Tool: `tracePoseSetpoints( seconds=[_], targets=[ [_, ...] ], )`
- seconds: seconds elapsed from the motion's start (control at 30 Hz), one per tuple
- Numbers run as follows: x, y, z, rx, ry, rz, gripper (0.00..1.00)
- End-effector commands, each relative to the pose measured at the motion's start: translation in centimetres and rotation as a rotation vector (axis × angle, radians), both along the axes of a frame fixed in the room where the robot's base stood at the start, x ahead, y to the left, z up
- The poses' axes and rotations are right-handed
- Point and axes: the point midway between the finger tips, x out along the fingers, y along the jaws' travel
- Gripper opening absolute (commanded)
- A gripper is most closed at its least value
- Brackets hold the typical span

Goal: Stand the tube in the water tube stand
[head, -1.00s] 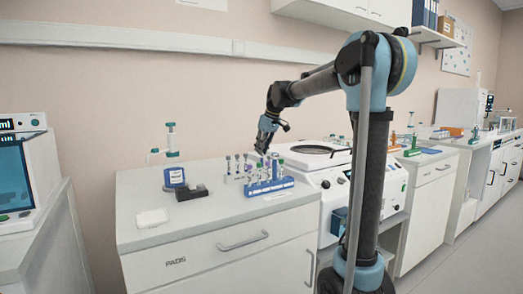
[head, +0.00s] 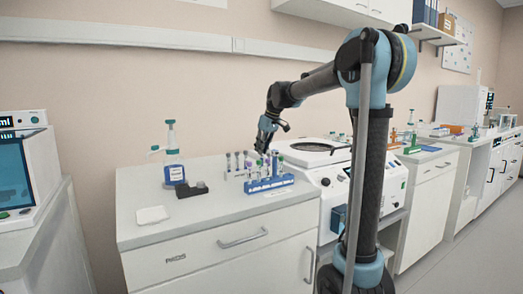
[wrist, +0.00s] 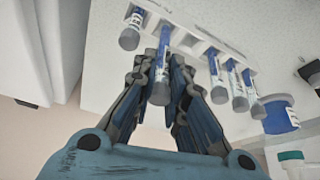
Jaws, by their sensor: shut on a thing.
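My gripper (wrist: 163,72) is shut on a tube (wrist: 162,62) with a blue body and a grey cap in the wrist view. The tube's far end meets the white rack (wrist: 188,42); I cannot tell whether it is still seated there. Several similar grey-capped tubes stand in that rack on both sides. In the head view my gripper (head: 263,149) is over the back of the counter, by the white rack (head: 233,175). A blue stand (head: 268,185) with several tubes and a pale label is in front. I cannot read which stand is for water.
A blue bottle with a teal pump (head: 173,174) and a dark block (head: 192,190) stand left of the racks. A white pad (head: 152,215) lies at the front left. A white machine (head: 335,178) stands right. The front of the counter (head: 215,216) is clear.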

Motion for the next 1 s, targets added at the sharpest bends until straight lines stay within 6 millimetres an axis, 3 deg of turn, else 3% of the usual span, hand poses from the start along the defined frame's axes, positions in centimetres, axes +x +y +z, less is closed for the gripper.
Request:
tracePoseSetpoints(
  seconds=[0.97,1.0],
  targets=[
    [0.0,0.0,-1.3,0.000,0.000,0.000,0.00],
    [0.0,0.0,-1.3,0.000,0.000,0.000,0.15]
  ],
)
